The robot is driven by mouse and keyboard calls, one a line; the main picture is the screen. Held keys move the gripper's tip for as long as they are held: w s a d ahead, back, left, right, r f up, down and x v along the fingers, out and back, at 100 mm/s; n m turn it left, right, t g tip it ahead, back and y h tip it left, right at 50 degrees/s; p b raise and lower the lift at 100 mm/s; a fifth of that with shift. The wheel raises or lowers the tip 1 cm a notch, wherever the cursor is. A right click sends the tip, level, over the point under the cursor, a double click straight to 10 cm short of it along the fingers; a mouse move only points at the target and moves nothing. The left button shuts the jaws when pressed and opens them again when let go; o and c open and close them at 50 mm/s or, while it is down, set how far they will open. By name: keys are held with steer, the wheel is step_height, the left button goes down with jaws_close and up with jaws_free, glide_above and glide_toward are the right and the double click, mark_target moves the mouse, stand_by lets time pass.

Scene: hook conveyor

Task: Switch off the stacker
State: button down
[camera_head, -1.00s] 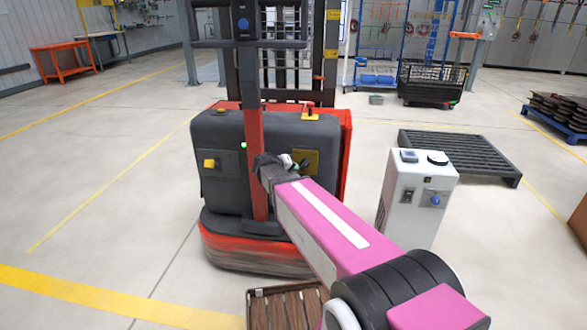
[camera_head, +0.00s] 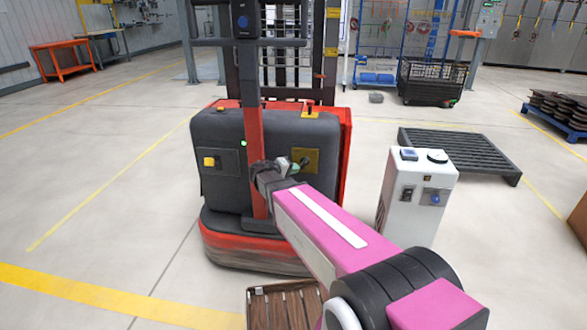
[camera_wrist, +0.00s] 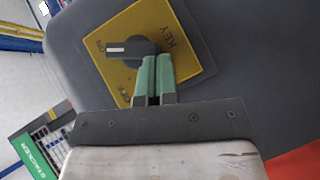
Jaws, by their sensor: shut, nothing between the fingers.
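The stacker (camera_head: 225,130) is a dark grey and red machine with a mast, in the middle of the head view. A small green light (camera_head: 243,144) shows on it. Its yellow key plate (camera_head: 312,153) also shows in the wrist view (camera_wrist: 186,38), lettered KEY, ON and OFF (partly hidden). The black rotary knob (camera_wrist: 130,50) on the plate has its white mark toward ON. My gripper (camera_wrist: 153,62) has green fingertips, shut together and empty. The tips are close beside the knob's right end; I cannot tell whether they touch it. In the head view my gripper (camera_head: 299,165) is at the plate.
A yellow knob (camera_head: 209,162) is on the stacker's left panel. A white control post (camera_head: 408,205) stands right of my arm. A dark pallet (camera_head: 460,152) lies behind it, and a wooden pallet (camera_head: 262,310) is on the floor in front. Floor on the left is clear.

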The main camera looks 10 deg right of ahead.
steer(key=d+f+n+t+h, duration=0.1)
steer(key=n+h, duration=0.1)
steer(key=n, duration=0.1)
steer(key=d+f+n+t+h, duration=0.1)
steer(key=n+t+h, duration=0.1)
steer(key=n, duration=0.1)
steer(key=n+t+h, duration=0.1)
steer(key=n+h, duration=0.1)
steer(key=shift+s+d+f+n+t, duration=0.3)
steer(key=shift+s+d+f+n, duration=0.1)
steer(key=w+a+v, duration=0.1)
steer(key=w+v, duration=0.1)
steer(key=v, duration=1.1)
steer(key=shift+w+f, duration=0.2)
steer(key=shift+f, duration=0.2)
